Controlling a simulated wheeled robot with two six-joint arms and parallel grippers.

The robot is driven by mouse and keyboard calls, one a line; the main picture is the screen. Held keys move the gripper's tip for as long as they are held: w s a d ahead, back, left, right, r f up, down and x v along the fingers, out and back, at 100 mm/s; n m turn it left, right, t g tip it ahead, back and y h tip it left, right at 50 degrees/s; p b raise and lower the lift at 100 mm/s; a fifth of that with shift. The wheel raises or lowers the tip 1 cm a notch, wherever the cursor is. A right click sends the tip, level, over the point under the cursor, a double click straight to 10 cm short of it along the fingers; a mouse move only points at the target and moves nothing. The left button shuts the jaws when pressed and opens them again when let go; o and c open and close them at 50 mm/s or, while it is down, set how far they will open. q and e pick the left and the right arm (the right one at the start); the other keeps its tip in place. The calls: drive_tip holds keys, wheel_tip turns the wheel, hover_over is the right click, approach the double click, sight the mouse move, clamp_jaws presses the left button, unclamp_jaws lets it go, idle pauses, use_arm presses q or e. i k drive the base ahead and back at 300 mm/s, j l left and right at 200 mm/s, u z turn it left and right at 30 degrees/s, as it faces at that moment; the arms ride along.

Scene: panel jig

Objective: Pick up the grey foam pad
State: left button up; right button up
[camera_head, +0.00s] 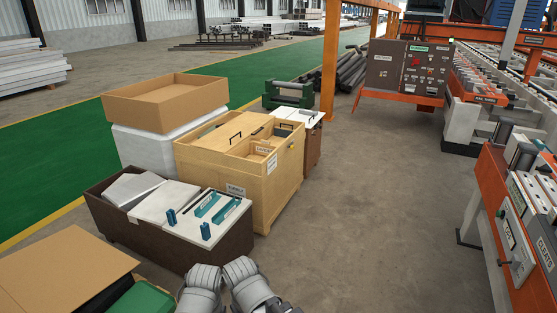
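A light grey tilted slab (130,189) lies at the left end of a dark brown box (140,240); it may be the grey foam pad, but I cannot tell for sure. A small dark grey block (283,131) lies on top of the light wooden crate (286,184) behind and to the right. Rounded grey parts of my two arms show at the bottom centre, close together and in front of the brown box. Neither gripper's fingers can be made out, and nothing is seen held.
White boards with teal handles (208,205) and small blue blocks (205,231) top the brown box. An open cardboard box (165,113) stands behind. Cardboard (65,270) and a green container (145,300) are near left. Orange machinery (515,215) stands right; the middle floor is clear.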

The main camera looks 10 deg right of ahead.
sight(302, 111)
drive_tip(key=i+l, duration=0.2)
drive_tip(key=l, duration=0.2)
drive_tip(key=i+l, duration=0.2)
drive_tip(key=l, duration=0.15)
drive_tip(key=i+l+u, duration=0.1)
drive_tip(key=l, duration=0.3)
drive_tip(key=i+l, duration=0.4)
drive_tip(key=l, duration=0.35)
drive_tip(key=i+l, duration=0.2)
drive_tip(key=l, duration=0.2)
drive_tip(key=i+l+u, duration=0.1)
drive_tip(key=l, duration=0.3)
drive_tip(key=i, duration=0.1)
